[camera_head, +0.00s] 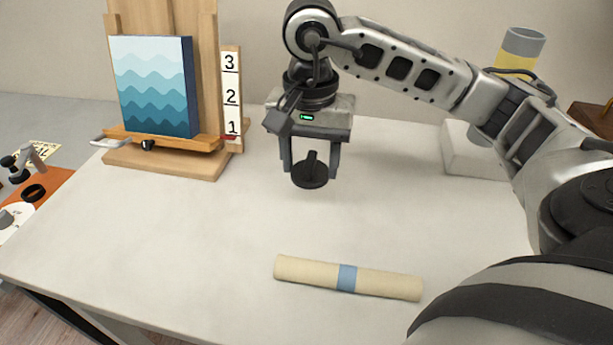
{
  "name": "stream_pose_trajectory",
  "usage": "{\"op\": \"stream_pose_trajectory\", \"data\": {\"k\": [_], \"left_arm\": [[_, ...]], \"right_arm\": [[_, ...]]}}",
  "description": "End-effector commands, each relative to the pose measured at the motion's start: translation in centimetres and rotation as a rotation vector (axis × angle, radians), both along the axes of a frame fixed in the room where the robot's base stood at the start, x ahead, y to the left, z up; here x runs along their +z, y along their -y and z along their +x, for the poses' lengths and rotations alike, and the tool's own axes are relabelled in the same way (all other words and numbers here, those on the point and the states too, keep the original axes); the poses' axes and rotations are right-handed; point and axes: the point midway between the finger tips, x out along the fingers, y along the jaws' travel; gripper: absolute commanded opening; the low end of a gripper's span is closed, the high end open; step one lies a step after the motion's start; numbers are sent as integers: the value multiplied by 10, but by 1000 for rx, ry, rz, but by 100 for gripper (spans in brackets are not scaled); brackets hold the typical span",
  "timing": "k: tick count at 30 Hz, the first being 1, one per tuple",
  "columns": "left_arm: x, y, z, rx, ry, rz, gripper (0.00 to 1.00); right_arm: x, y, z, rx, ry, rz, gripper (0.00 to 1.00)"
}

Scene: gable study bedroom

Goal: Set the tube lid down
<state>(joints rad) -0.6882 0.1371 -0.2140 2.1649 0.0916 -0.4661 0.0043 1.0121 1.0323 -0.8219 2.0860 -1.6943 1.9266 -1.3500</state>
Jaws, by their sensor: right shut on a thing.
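The tube lid (309,176) is a small dark disc with an upright tab. My right gripper (311,163) points down and is shut on the lid's tab, above the middle of the pale table (200,225). The lid appears to hang a little above the tabletop; I cannot tell the exact gap. A yellow and grey tube (522,48) stands at the back right, partly hidden behind my right arm. My left gripper is not in view.
A wooden easel (165,162) with a blue wave picture (155,85) and a numbered strip (231,95) stands at the back left. A rolled cream paper (300,270) with a blue band lies in front. A white block (470,150) sits at right. The table's left middle is clear.

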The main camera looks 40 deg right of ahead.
Motion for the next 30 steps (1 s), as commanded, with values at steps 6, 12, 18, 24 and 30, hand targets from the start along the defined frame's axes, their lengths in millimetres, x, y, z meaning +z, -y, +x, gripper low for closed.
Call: {"op": "stream_pose_trajectory", "data": {"k": [6, 12, 18, 24, 30], "left_arm": [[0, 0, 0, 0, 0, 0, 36], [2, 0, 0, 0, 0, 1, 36], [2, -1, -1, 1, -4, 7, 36], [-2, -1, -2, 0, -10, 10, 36], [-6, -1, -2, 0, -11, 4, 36]], "right_arm": [[-22, 9, 17, 0, 2, 1, 17], [-42, 14, 24, 1, -4, 0, 17], [-63, 14, 24, 2, 1, 0, 17], [-64, 13, 25, 1, 3, 1, 17], [-68, 13, 25, 1, 3, 1, 56]]}}
